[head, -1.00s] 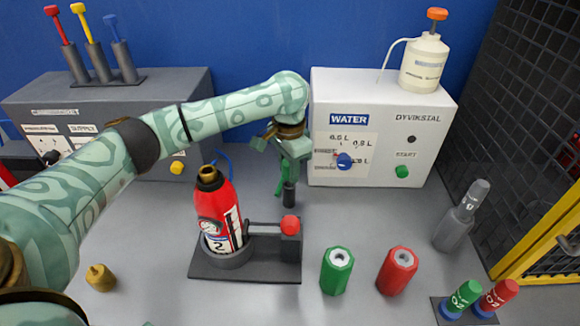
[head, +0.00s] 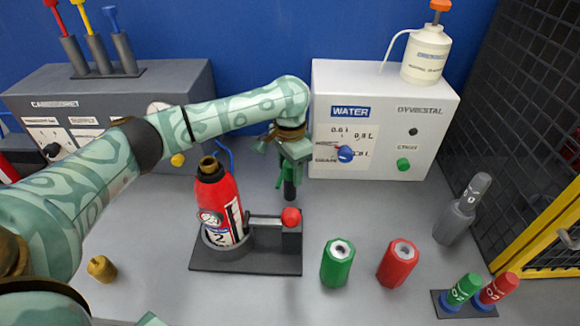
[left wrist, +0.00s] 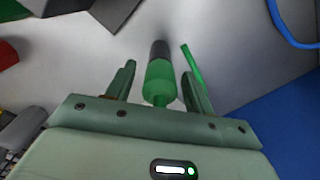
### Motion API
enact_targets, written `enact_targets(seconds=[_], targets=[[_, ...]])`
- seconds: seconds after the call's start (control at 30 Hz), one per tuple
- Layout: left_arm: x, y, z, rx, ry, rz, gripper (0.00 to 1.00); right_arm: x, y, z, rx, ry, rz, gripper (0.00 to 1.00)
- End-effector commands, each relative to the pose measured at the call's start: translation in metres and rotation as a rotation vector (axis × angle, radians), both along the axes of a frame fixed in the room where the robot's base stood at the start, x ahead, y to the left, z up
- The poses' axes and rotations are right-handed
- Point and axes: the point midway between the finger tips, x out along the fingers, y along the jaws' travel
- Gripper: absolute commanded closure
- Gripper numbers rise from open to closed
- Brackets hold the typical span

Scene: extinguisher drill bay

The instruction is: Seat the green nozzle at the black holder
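The green nozzle (left wrist: 160,82) is upright in line with a dark cylinder, which looks like the black holder (left wrist: 160,50). In the head view the nozzle (head: 285,172) is partly hidden by my left gripper, above the dark holder (head: 290,190) on the table behind the extinguisher stand. A thin slanted green rod (left wrist: 192,65) shows beside it. My left gripper (left wrist: 158,72) points down with a finger on each side of the nozzle; gaps show on both sides, so it looks open. How deeply the nozzle sits is unclear. My right gripper is not in view.
A red extinguisher (head: 219,205) leans in a dark stand (head: 245,262) just in front. The white water box (head: 385,110) stands behind right, the grey supply box (head: 110,110) behind left. Green (head: 337,263) and red (head: 397,263) canisters stand front right. A blue hose (head: 226,150) lies behind.

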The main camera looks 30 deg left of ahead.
Motion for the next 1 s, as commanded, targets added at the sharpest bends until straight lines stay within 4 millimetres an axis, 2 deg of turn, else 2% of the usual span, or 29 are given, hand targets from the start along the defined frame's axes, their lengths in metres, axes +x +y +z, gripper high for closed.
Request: enact_targets(seconds=[0.27, 0.37, 0.47, 0.8, 1.0], targets=[[0.000, 0.000, 0.000, 0.000, 0.000, 0.000, 0.43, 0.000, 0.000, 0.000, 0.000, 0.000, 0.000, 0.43], [0.000, 0.000, 0.007, 0.000, -0.001, 0.000, 0.43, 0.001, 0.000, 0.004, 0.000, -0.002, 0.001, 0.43], [0.000, 0.000, 0.025, 0.001, -0.004, 0.000, 0.43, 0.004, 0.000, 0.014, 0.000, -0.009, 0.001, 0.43], [0.000, 0.001, 0.118, 0.001, -0.005, 0.001, 0.43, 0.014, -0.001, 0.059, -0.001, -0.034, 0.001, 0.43], [0.000, 0.000, 0.153, 0.001, -0.003, 0.001, 0.43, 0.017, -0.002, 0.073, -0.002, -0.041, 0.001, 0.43]])
